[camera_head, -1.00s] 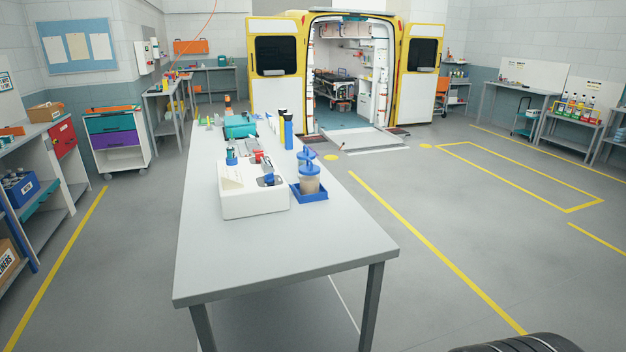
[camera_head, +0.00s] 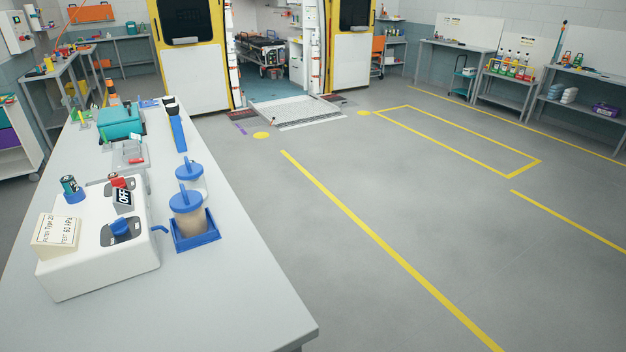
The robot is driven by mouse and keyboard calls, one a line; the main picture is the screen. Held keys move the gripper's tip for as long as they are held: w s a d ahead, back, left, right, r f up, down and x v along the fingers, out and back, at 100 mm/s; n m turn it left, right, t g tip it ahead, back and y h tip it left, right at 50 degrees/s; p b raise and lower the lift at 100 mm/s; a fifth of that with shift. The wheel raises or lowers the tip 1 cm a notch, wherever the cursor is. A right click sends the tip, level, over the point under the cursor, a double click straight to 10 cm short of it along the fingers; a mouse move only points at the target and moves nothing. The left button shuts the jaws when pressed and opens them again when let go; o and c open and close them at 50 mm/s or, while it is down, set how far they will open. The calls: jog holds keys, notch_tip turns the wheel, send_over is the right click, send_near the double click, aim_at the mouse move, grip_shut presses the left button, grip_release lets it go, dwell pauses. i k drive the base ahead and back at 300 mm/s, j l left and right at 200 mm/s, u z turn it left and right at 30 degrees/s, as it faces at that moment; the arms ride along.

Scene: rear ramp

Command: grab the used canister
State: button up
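A canister with cloudy beige-brown contents and a blue lid (camera_head: 188,222) stands upright in a blue holder (camera_head: 203,239) on the long grey table. It looks like the used one. A second canister, clear and pale with a blue lid (camera_head: 191,183), stands just behind it, partly hidden by it. A white suction unit (camera_head: 75,277) with a blue knob and an "OFF" label sits to the left of the canisters. A short blue piece lies between the unit and the holder. My gripper is not in view.
The grey table (camera_head: 235,318) has bare room in front of the holder. Behind are a teal case (camera_head: 120,122), a grey tray (camera_head: 124,155) and a blue upright item (camera_head: 178,134). The floor (camera_head: 400,215) right of the table is clear, up to the ambulance ramp (camera_head: 285,110).

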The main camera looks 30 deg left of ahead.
aim_at(186, 206)
jog(key=i+l+u, duration=0.2)
jog(key=i, duration=0.3)
jog(key=i+l+u, duration=0.2)
jog(key=i, duration=0.35)
jog(key=i+l+u, duration=0.15)
jog(key=i, duration=0.35)
jog(key=i+j+u, duration=0.2)
jog(key=u, duration=0.3)
jog(key=i+j+u, duration=0.1)
jog(key=i+u, duration=0.25)
jog(key=u, duration=0.15)
jog(key=i+u, duration=0.3)
jog(key=u, duration=0.15)
jog(key=i+l+u, duration=0.1)
jog(key=i+u, duration=0.15)
jog(key=u, duration=0.25)
jog(key=i+l+u, duration=0.2)
jog(key=u, duration=0.3)
jog(key=i+u, duration=0.2)
jog(key=u, duration=0.2)
jog(key=i+u, duration=0.15)
jog(key=u, duration=0.25)
jog(key=i+u, duration=0.2)
jog(key=u, duration=0.2)
jog(key=i+l+u, duration=0.15)
jog(key=u, duration=0.25)
jog(key=i+l+u, duration=0.15)
jog(key=u, duration=0.25)
